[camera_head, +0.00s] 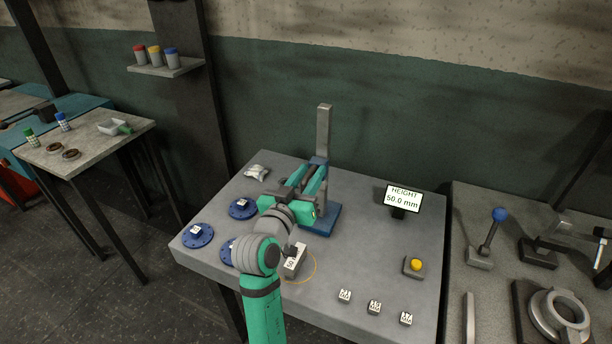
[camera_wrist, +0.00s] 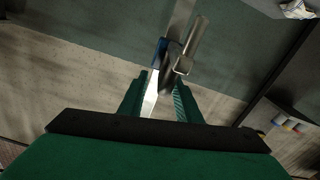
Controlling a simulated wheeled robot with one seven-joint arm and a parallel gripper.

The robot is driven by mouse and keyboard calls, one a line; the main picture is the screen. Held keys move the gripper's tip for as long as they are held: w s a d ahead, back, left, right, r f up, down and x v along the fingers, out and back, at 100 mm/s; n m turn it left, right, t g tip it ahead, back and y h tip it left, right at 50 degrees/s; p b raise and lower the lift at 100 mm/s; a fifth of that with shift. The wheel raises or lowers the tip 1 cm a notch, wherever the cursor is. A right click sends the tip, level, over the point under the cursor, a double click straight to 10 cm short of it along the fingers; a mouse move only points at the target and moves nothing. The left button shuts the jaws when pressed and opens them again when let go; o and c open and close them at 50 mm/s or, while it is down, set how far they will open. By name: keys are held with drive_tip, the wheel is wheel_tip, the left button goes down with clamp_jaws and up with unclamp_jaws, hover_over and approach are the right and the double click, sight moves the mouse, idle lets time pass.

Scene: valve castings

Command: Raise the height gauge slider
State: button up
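The height gauge has a grey upright column (camera_head: 324,130) on a blue base (camera_head: 326,222). A blue slider (camera_head: 319,161) sits partway up the column, and a blue part of it also shows in the wrist view (camera_wrist: 160,50). My gripper (camera_head: 311,170) reaches toward the slider from the front, with its two teal fingers apart. In the wrist view, my fingertips (camera_wrist: 163,80) are just short of or beside the slider; contact cannot be told. A bright strip (camera_wrist: 150,98) shows between the fingers. The display (camera_head: 402,199) reads HEIGHT 50.0 mm.
A block marked 50 (camera_head: 295,262) stands near a yellow ring on the table (camera_head: 365,255). Blue flanges (camera_head: 198,235) lie at left. Small marked blocks (camera_head: 374,307) line the front, near a yellow button (camera_head: 415,265). A crumpled cloth (camera_head: 257,172) lies at the back left.

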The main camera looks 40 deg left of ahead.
drive_tip(key=shift+a+f, duration=0.1)
drive_tip(key=shift+s, duration=0.5)
drive_tip(key=v, duration=1)
drive_tip(key=shift+w, duration=0.1)
